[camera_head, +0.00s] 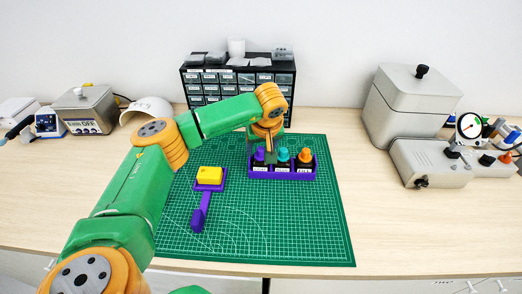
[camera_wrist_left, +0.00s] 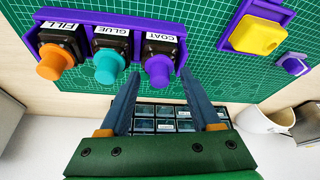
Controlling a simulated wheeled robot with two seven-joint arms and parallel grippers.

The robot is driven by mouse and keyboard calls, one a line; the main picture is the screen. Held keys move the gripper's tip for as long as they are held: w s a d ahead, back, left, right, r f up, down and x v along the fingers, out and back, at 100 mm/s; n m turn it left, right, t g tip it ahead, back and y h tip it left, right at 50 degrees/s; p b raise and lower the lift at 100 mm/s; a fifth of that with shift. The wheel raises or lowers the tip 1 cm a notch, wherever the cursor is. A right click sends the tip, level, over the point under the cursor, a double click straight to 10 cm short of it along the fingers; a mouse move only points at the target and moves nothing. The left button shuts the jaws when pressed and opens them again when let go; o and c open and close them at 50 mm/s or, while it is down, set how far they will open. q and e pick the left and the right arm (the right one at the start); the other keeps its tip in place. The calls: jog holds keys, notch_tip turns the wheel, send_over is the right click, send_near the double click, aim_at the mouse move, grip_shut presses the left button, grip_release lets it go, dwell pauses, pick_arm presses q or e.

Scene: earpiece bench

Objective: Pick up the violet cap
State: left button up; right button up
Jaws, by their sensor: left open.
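The violet cap (camera_head: 259,154) sits on a dark bottle in the left slot of a purple rack (camera_head: 283,176) on the green mat. In the left wrist view the violet cap (camera_wrist_left: 158,69) tops the bottle labelled COAT. My left gripper (camera_head: 269,152) reaches the rack from behind and partly covers that slot in the head view. In the wrist view my left gripper (camera_wrist_left: 161,76) is open, with one fingertip on each side of the violet cap and visible gaps. Whether the tips are at the cap's height is unclear. My right gripper is not in view.
A teal cap (camera_head: 283,154) and an orange cap (camera_head: 305,155) top the neighbouring bottles. A yellow block (camera_head: 209,175) rests on a purple handled holder (camera_head: 201,210). A drawer cabinet (camera_head: 205,85) stands behind. The mat's front right (camera_head: 310,225) is clear.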

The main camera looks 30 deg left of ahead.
pick_arm(q)
jog(key=shift+s, duration=0.1)
jog(key=shift+d, duration=0.1)
grip_shut()
notch_tip(320, 180, up, 10)
jog(key=b, duration=0.1)
notch_tip(320, 180, up, 7)
jog(key=p, duration=0.8)
send_over(261, 150)
jog(key=shift+r, duration=0.2)
dwell(0.5)
jog(key=shift+r+p, duration=1.65)
jog(key=shift+r, duration=0.35)
